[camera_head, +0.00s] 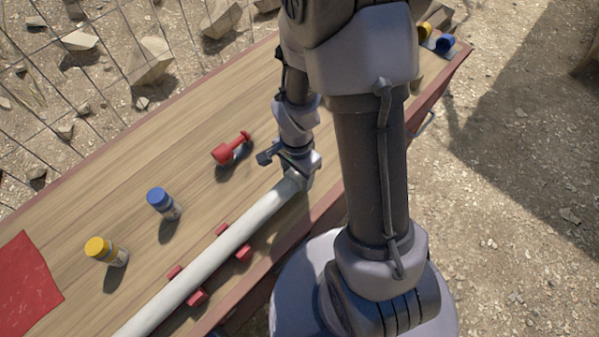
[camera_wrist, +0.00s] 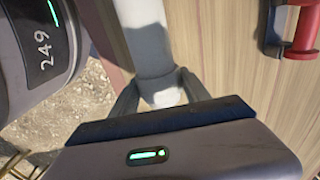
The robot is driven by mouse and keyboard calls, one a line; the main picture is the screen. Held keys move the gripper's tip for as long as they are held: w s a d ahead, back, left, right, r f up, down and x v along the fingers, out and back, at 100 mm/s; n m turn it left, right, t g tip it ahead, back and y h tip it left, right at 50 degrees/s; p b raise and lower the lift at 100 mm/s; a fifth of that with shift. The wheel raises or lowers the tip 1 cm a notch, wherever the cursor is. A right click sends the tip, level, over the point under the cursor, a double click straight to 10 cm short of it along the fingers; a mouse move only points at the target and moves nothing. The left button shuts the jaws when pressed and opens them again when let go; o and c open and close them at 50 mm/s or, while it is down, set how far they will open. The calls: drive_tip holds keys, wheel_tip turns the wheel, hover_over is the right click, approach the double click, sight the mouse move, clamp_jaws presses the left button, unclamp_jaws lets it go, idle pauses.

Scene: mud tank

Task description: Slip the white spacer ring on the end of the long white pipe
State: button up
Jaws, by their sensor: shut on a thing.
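The long white pipe (camera_head: 215,254) lies along the front of the wooden table in red supports (camera_head: 241,252). Its far end reaches my gripper (camera_head: 297,180). In the wrist view the pipe (camera_wrist: 142,18) comes in from the top, and my gripper (camera_wrist: 160,92) is shut with its dark fingers on either side of a white piece, the spacer ring (camera_wrist: 163,96), at the pipe's end. The ring is mostly hidden by the fingers and shade. I cannot tell whether it is around the pipe or only against its end.
A blue-capped bottle (camera_head: 160,201) and a yellow-capped bottle (camera_head: 105,251) stand behind the pipe. A red cloth (camera_head: 28,287) lies at left. Yellow and blue items (camera_head: 443,43) sit at the table's far right corner.

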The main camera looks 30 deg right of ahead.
drive_tip(key=shift+s+a+b, duration=0.3)
drive_tip(key=shift+s+a, duration=0.05)
drive_tip(key=shift+a, duration=0.55)
drive_tip(key=shift+s+a+b, duration=0.25)
drive_tip(key=shift+s+a, duration=0.05)
drive_tip(key=shift+a, duration=0.6)
drive_tip(key=o, duration=1.1)
drive_tip(key=shift+r, duration=0.1)
wheel_tip(320, 180, up, 17)
drive_tip(key=p, duration=0.7)
wheel_tip(320, 180, up, 5)
drive_tip(key=n+t+b, duration=0.2)
drive_tip(key=n, duration=0.1)
hover_over(286, 183)
drive_tip(key=s+a, duration=0.1)
drive_tip(key=a, duration=0.1)
drive_tip(key=s+r+n+t+b, duration=0.1)
drive_tip(key=s+r+n, duration=0.1)
drive_tip(key=s+a+r+n+t+y+b, duration=0.1)
drive_tip(key=s+r+n, duration=0.1)
drive_tip(key=s+a+r+n+t+y+b, duration=0.1)
drive_tip(key=s+r+n, duration=0.1)
drive_tip(key=shift+s+a+r+n+t, duration=0.25)
drive_tip(key=shift+s+r+n+t, duration=0.05)
drive_tip(key=shift+s+t, duration=0.1)
